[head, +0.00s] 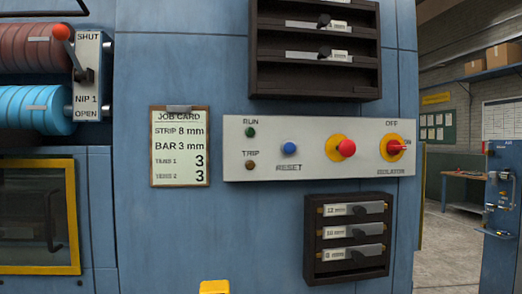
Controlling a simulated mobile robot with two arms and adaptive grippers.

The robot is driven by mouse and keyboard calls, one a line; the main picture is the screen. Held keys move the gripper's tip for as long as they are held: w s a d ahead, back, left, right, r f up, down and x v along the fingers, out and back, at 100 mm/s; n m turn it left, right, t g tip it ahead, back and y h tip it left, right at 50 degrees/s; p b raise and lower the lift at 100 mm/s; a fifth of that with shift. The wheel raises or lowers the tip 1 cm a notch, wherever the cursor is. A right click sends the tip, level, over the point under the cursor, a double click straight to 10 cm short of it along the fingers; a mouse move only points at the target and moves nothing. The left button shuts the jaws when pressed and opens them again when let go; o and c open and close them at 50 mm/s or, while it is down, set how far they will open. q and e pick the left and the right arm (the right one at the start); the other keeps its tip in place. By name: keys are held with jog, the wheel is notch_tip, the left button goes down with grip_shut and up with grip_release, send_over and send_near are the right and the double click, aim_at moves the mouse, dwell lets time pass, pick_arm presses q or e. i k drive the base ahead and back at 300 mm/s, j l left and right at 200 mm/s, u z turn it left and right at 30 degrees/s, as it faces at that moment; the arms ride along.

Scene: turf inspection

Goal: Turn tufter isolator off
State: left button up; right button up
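The isolator (391,148) is a red rotary handle on a round yellow plate. It sits at the right end of a pale control panel (310,170) on the blue machine. "OFF" is printed above it and "ON" to its right. Its red handle points right, towards "ON". A red mushroom button (347,148) on yellow is to its left on the same panel. Neither of my grippers is in view.
The panel also has a blue reset button (289,148), a green run lamp (250,132) and a brown trip lamp (250,166). Dark racks (315,85) (346,268) are above and below. A job card (180,147) hangs left. Open floor (450,240) shows right.

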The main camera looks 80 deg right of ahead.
aim_at(394, 147)
jog(key=j+z, duration=0.2)
jog(key=z, duration=2.85)
jog(key=l, duration=0.1)
